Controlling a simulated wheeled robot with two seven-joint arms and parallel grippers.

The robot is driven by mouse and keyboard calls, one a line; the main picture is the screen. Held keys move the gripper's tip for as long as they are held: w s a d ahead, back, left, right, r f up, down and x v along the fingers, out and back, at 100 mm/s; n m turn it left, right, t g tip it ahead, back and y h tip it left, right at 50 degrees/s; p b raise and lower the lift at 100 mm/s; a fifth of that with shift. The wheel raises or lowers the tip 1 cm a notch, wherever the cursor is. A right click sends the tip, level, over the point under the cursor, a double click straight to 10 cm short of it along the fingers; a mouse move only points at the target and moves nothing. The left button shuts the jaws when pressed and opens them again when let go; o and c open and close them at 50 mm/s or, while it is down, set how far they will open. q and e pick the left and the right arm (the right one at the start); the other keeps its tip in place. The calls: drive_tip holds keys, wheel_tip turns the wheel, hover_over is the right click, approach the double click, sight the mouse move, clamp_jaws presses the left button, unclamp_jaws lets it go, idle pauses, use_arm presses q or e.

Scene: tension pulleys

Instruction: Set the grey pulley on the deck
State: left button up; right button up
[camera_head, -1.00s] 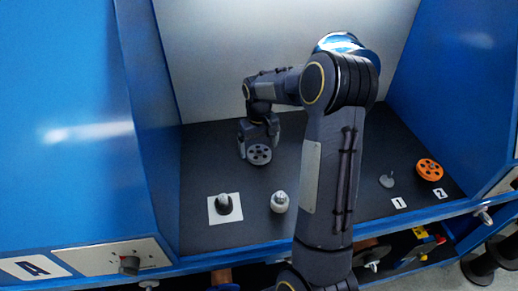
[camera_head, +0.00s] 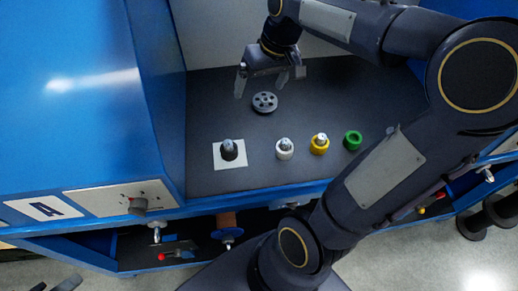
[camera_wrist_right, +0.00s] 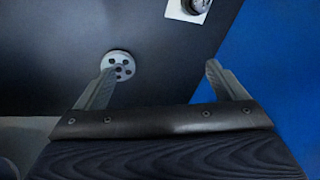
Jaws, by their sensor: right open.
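The grey pulley (camera_head: 265,102), a disc with round holes, lies flat on the dark deck (camera_head: 325,90) in the head view. It also shows in the right wrist view (camera_wrist_right: 119,65), near the left fingertip. My right gripper (camera_head: 261,90) is open and empty above and behind the pulley, with its fingers spread apart. In the wrist view its two fingertips (camera_wrist_right: 160,66) have bare deck between them. At the bottom left edge of the head view, a small grey part may be my left gripper (camera_head: 62,284); its jaws are not clear.
A dark peg on a white square (camera_head: 218,161) stands at the deck's front left. White (camera_head: 284,150), yellow (camera_head: 319,146) and green (camera_head: 352,141) pieces stand to its right. A blue wall (camera_head: 155,90) bounds the left. My right arm hides the deck's right part.

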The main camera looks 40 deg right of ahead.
drive_tip(key=s+a+f+t+y, duration=0.1)
drive_tip(key=s+a+f, duration=0.1)
drive_tip(key=s+a, duration=0.4)
drive_tip(key=s+a+f+t+y, duration=0.1)
drive_tip(key=s+a+f+t, duration=0.1)
drive_tip(key=s+a, duration=0.4)
drive_tip(key=shift+s+f+n, duration=0.25)
drive_tip(key=shift+s+n, duration=0.05)
drive_tip(key=shift+s, duration=0.75)
